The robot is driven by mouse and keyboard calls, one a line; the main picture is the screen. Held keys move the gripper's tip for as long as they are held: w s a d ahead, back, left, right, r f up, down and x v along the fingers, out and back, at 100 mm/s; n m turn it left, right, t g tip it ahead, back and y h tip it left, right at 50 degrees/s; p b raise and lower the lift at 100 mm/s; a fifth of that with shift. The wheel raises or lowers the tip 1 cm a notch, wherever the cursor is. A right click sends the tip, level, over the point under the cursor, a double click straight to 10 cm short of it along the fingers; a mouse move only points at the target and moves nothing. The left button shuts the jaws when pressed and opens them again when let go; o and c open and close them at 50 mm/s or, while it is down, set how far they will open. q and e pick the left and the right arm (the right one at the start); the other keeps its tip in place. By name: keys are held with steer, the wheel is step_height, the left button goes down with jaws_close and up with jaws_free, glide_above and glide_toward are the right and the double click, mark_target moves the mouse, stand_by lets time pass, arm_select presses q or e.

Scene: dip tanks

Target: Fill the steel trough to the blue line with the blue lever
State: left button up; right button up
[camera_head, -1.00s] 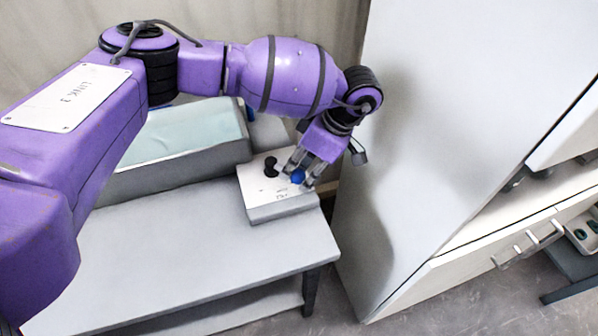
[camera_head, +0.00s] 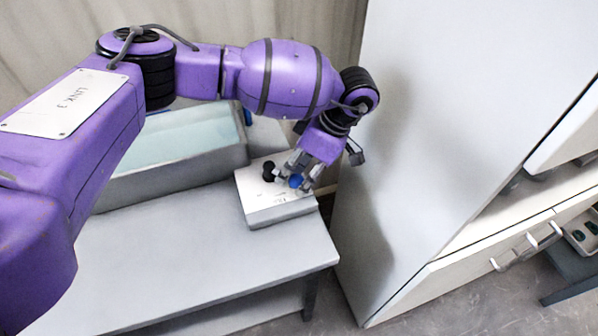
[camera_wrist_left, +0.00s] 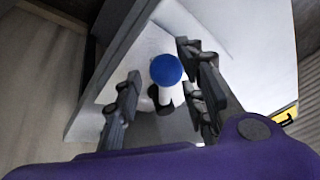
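The steel trough (camera_head: 175,182) stands on the grey bench and holds pale blue-green water (camera_head: 185,137). A small blue mark (camera_head: 248,117) shows at its right end; the water level against it cannot be read. The blue lever's round knob (camera_head: 295,181) is on a white control box (camera_head: 275,213) right of the trough. My left gripper (camera_head: 293,180) is down at this knob. In the left wrist view the blue knob (camera_wrist_left: 165,69) lies between the two fingers, with gaps on both sides, so the gripper is open. My right gripper is out of view.
A black knob (camera_head: 268,171) stands on the same box, close left of the blue one. A tall pale cabinet (camera_head: 430,130) rises just right of the bench. The front of the bench top (camera_head: 200,250) is clear.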

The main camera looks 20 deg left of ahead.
arm_select(q)
steer(key=v, duration=1.2)
steer(key=shift+s+f, duration=0.1)
